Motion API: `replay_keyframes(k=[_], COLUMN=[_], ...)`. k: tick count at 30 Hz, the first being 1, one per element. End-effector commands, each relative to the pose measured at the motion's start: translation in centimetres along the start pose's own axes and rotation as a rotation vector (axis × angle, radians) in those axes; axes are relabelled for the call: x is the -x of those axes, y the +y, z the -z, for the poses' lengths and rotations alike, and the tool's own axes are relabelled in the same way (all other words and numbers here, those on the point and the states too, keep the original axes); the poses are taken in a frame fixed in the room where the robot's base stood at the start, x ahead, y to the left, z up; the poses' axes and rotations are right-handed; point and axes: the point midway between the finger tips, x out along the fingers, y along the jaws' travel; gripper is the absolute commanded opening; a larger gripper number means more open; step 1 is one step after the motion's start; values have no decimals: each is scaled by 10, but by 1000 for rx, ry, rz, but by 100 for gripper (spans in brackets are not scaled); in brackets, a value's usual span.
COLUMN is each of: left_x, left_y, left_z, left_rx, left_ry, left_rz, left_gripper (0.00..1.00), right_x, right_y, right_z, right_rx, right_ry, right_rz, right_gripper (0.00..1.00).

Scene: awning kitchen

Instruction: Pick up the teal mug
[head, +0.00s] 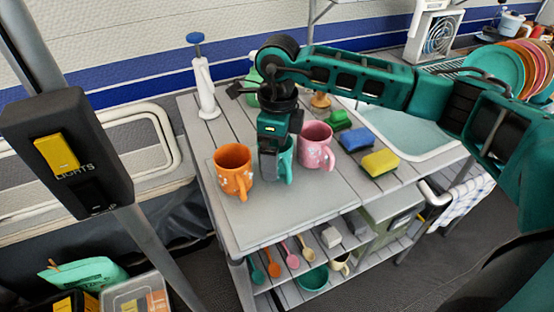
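The teal mug (286,168) stands on the grey mat (300,212) on the table, between an orange mug (231,170) and a pink mug (315,148). My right arm comes in from the right, and its gripper (271,176) points down at the teal mug. The gripper covers the mug's left part, so only its right side shows. Whether the fingers are closed on the mug is hidden. The mug looks upright and level with its neighbours. My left gripper is not in view.
The orange and pink mugs stand close on either side. A white pump stand (205,88) stands at the back left. The mat's front is clear.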

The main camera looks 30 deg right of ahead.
Motion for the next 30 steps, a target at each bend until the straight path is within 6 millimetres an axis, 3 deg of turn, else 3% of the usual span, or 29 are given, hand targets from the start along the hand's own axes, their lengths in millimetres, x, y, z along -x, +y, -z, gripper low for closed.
replay_keyframes(k=[9,25,30], left_x=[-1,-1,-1], left_y=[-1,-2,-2], left_z=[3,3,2], left_rx=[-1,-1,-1], left_ry=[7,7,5], left_rz=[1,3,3], left_gripper=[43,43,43], right_x=[-7,-7,-7], right_y=[0,0,0], right_z=[0,0,0], right_rx=[1,1,1], right_ry=[-1,-1,-1], right_rz=[1,1,1], right_gripper=[100,50,48])
